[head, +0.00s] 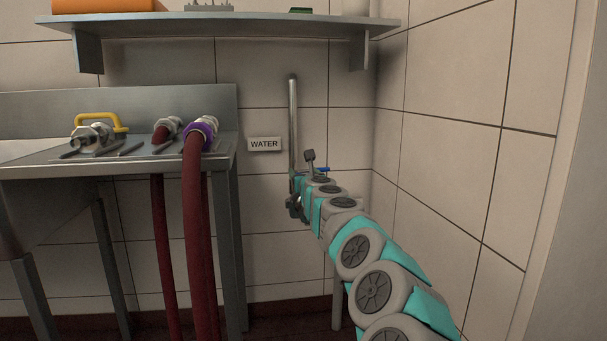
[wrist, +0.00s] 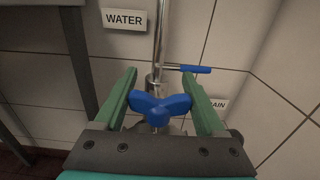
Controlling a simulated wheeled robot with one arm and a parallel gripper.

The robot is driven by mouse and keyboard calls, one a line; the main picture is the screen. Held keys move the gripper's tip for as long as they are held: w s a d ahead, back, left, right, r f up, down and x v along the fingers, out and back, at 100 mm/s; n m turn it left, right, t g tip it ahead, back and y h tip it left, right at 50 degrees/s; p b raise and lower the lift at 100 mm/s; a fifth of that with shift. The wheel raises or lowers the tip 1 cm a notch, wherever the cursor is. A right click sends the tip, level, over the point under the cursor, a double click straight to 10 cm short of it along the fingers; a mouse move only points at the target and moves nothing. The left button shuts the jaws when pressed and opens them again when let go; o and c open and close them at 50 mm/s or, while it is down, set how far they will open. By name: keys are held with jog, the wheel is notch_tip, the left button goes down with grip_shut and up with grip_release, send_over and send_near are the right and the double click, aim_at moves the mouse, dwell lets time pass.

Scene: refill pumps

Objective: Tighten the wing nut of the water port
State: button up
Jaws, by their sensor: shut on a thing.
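The blue wing nut (wrist: 160,110) is in the middle of the wrist view, in front of the metal fitting of the water port (wrist: 153,83). My gripper (wrist: 160,74) has its green fingers on either side of the wing nut and is shut on it. In the head view my gripper end (head: 298,203) is at the foot of the vertical water pipe (head: 293,125), and my arm hides most of the port. The "WATER" sign (head: 264,144) is left of the pipe.
A blue-handled lever (wrist: 187,69) sticks out close beyond my right finger. A steel bench (head: 225,170) with dark red hoses (head: 196,220) stands left. A shelf (head: 240,22) is above; a tiled wall is close at right.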

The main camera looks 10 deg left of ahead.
jog(key=shift+n+y, duration=0.3)
jog(key=shift+g+y+p, duration=0.3)
jog(key=shift+y+p, duration=0.05)
jog(key=shift+y, duration=0.05)
jog(key=shift+a+n+y, duration=0.15)
jog(key=shift+n+y, duration=0.15)
jog(key=shift+n, duration=0.1)
jog(key=o, duration=1.3)
jog(key=shift+s, duration=0.15)
